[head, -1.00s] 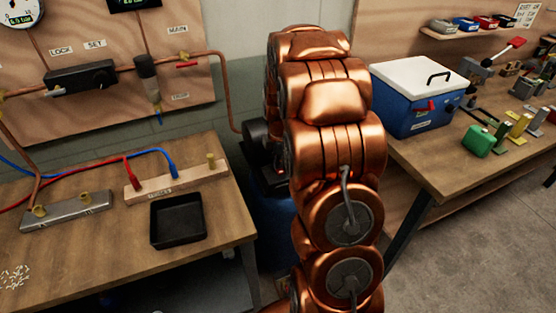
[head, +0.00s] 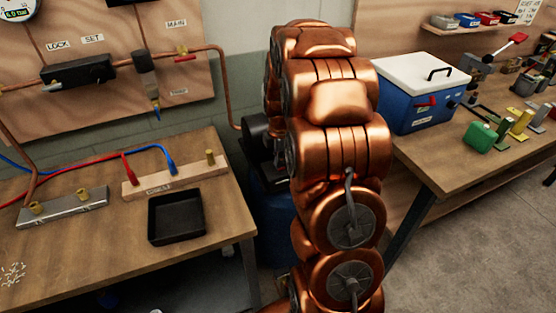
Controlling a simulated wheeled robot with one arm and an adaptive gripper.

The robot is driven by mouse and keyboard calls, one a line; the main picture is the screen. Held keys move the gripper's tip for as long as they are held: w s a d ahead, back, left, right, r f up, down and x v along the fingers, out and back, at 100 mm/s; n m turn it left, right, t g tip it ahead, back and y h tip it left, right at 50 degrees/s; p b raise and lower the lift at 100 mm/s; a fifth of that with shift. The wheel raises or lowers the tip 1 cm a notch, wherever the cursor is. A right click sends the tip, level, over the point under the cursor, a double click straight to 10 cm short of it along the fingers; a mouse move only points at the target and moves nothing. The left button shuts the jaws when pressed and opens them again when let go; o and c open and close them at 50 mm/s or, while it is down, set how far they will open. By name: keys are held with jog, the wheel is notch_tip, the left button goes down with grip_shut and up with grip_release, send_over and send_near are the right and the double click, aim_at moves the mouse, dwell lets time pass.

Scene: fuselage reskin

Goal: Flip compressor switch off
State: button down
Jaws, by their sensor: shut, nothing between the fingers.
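The compressor shows only in part in the head view, in the gap between the two benches. Its blue tank (head: 277,222) stands on the floor, and a dark part (head: 256,132) sits above it beside my arm. My copper-coloured arm stands in front and covers the right side of the compressor. The switch cannot be made out. My gripper is hidden behind my own arm, so its place relative to the switch does not show.
The left bench (head: 222,220) holds a black tray (head: 176,217) and hose manifolds. A panel with copper pipes (head: 226,85) is behind it. The right bench (head: 440,165) holds a blue box with a white lid (head: 425,75) and a green block (head: 480,137).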

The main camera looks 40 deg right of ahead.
dwell(0.3)
notch_tip(320, 180, up, 14)
jog(key=w+b, duration=0.1)
jog(key=b, duration=0.2)
jog(key=shift+w+d, duration=0.25)
jog(key=shift+w, duration=0.05)
jog(key=shift+a, duration=0.1)
dwell(0.6)
